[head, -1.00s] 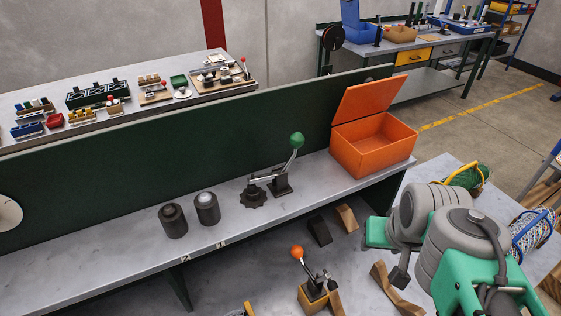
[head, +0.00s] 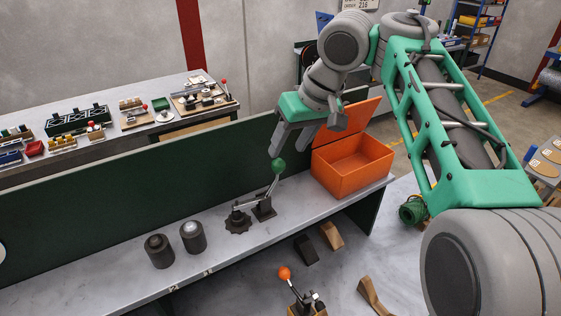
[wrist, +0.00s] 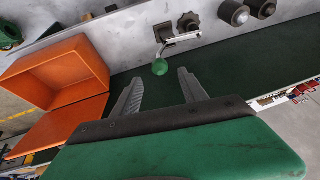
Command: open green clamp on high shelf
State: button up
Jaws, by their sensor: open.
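The green clamp (head: 263,207) stands on the high shelf (head: 130,284), its lever raised and tipped with a green ball knob (head: 278,165). A dark star-shaped piece (head: 238,221) sits under the end of its arm. My gripper (head: 292,150) is open and empty, just above and beside the green knob in the head view. In the wrist view, the knob (wrist: 160,67) lies just beyond and between the two fingertips of my gripper (wrist: 158,80). I cannot tell whether a finger touches the knob.
An open orange box (head: 352,165) stands right of the clamp. Two dark cylinders (head: 176,246) stand to its left. A green back panel (head: 120,190) runs behind the shelf. An orange-knobbed clamp (head: 295,292) and wedge blocks (head: 331,236) are on the lower level.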

aim_at(281, 161)
jog(key=b+x, duration=0.3)
jog(key=x, duration=0.3)
jog(key=shift+a+f, duration=0.1)
jog(key=shift+f, duration=0.1)
jog(key=shift+c, duration=0.4)
grip_shut()
dwell(0.6)
